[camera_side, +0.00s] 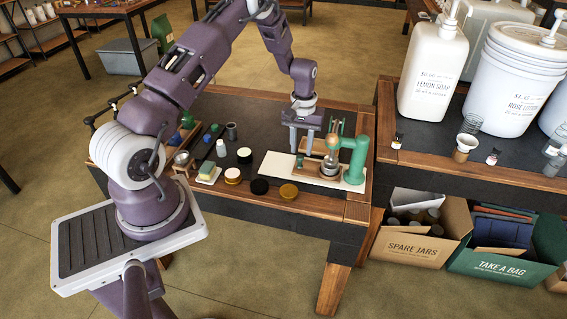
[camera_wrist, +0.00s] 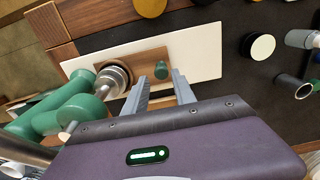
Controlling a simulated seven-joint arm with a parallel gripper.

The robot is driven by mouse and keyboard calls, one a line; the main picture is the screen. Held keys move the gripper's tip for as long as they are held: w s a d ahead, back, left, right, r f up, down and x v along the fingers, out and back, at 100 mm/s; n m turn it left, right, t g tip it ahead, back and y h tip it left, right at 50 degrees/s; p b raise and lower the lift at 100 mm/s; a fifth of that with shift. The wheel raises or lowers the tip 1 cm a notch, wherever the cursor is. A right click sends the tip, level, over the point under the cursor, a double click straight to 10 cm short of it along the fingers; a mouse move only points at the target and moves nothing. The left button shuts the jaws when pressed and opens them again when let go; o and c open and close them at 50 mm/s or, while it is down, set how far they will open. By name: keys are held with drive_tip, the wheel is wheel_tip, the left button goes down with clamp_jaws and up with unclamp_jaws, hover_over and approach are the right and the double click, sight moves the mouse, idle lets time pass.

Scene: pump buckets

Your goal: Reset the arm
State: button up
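My gripper (camera_side: 301,152) hangs over the left part of a white board (camera_side: 271,163) on the dark-topped table. In the wrist view my gripper (camera_wrist: 160,85) has its two fingers spread apart with nothing held between them. A small green knob (camera_wrist: 163,72) on a wooden tray (camera_wrist: 150,58) lies just beyond the fingertips; I cannot tell its height gap from them. A green stand (camera_side: 356,160) with a metal piece (camera_side: 331,163) is to the right of my gripper. They also show in the wrist view, at the left.
A side bench at the right holds a lemon soap jug (camera_side: 433,75) and a white bucket (camera_side: 515,80). A spare jars box (camera_side: 409,247) is on the floor.

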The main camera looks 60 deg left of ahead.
drive_tip(key=shift+d+r, duration=0.1)
drive_tip(key=shift+r, duration=1.8)
drive_tip(key=s+d+r+m+t, duration=0.1)
drive_tip(key=s+d+r, duration=0.1)
drive_tip(key=d+r, duration=0.35)
drive_tip(key=s+d+r+m+t, duration=0.1)
drive_tip(key=s+d+r+m, duration=0.1)
drive_tip(key=r, duration=0.7)
drive_tip(key=s+d+r+m+t, duration=0.1)
drive_tip(key=s+d+r, duration=0.25)
drive_tip(key=r, duration=0.35)
drive_tip(key=s+d+r+m+t, duration=0.1)
drive_tip(key=s+d+r, duration=0.1)
drive_tip(key=s, duration=0.4)
drive_tip(key=s+d+r+m, duration=0.2)
drive_tip(key=s+d, duration=0.2)
drive_tip(key=s, duration=0.3)
drive_tip(key=s+d+r+m+t, duration=0.1)
drive_tip(key=s+d+m, duration=0.1)
drive_tip(key=s, duration=0.5)
drive_tip(key=shift+d+r+t, duration=0.3)
drive_tip(key=shift+d+r, duration=0.1)
drive_tip(key=shift+d, duration=0.4)
